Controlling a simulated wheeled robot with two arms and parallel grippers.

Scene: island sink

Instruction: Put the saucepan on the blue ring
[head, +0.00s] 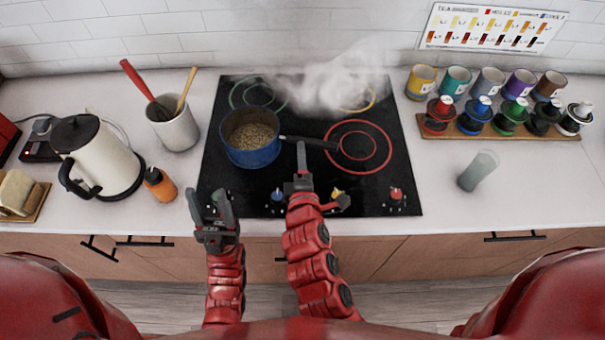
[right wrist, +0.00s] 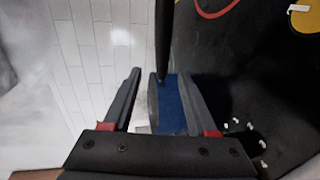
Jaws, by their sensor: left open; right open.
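The blue saucepan (head: 250,150), with brown grainy contents, stands upright on the front left of the black cooktop (head: 375,200). Its dark handle (head: 318,143) points right, toward the red ring. No blue ring shows; whatever lies under the pan is hidden. My right gripper (head: 301,150) is open at the handle, in front of it. In the right wrist view the handle (right wrist: 163,45) and the blue pan side (right wrist: 170,105) appear in line with the gap between its fingers; contact cannot be told. My left gripper (head: 208,198) is open and empty near the cooktop's front left corner.
Red (head: 358,147), green (head: 237,97) and yellow (head: 370,100) rings show, with steam at the back. Coloured knobs (head: 278,195) line the front. A kettle (head: 100,155), orange bottle (head: 160,184) and utensil crock (head: 175,130) stand left; a spice rack (head: 480,130) and glass (head: 478,170) stand right.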

